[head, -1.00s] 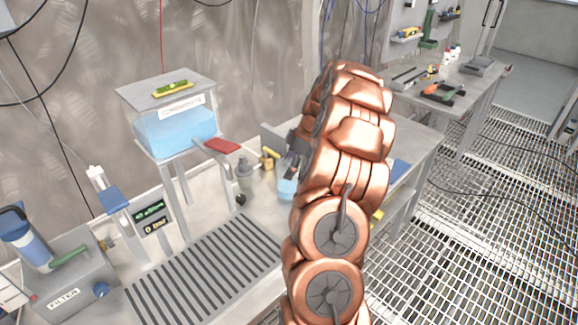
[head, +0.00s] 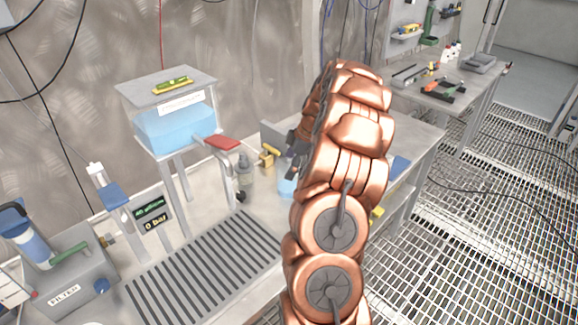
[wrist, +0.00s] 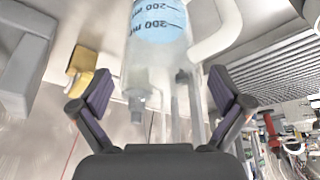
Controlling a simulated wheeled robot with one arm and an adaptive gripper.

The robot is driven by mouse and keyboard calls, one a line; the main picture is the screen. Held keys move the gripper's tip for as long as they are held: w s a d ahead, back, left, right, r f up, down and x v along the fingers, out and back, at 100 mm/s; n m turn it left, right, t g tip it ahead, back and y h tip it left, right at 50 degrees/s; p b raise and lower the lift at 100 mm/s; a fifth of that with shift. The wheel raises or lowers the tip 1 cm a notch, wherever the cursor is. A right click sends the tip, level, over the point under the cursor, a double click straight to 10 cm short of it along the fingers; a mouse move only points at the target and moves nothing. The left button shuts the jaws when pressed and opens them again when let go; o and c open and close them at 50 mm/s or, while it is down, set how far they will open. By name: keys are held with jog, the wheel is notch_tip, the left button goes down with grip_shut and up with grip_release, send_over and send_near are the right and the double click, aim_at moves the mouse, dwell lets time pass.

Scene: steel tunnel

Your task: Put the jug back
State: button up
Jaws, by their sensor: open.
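The jug (wrist: 157,50) is clear, with blue contents or band and inverted "200 ml" and "300 ml" marks in the wrist view. Its white handle (wrist: 222,30) curves off to the right. In the head view the jug (head: 286,184) stands on the bench, mostly hidden behind my arm. My gripper (wrist: 160,95) is open, one finger on each side of the jug in the wrist picture; I cannot tell how far ahead the jug is. In the head view my gripper (head: 295,158) is small and dark beside the jug, partly hidden by my arm.
A clear tank (head: 175,130) of blue water on legs stands left, with a red tap lever (head: 222,142). A slotted drain (head: 205,265) lies in front. The filter box (head: 68,285) is far left.

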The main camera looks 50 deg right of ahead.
jog(key=shift+r, duration=0.1)
jog(key=shift+r, duration=0.2)
jog(key=b+v, duration=0.3)
jog(key=v, duration=0.8)
jog(key=shift+r, duration=0.3)
jog(key=shift+d, duration=0.1)
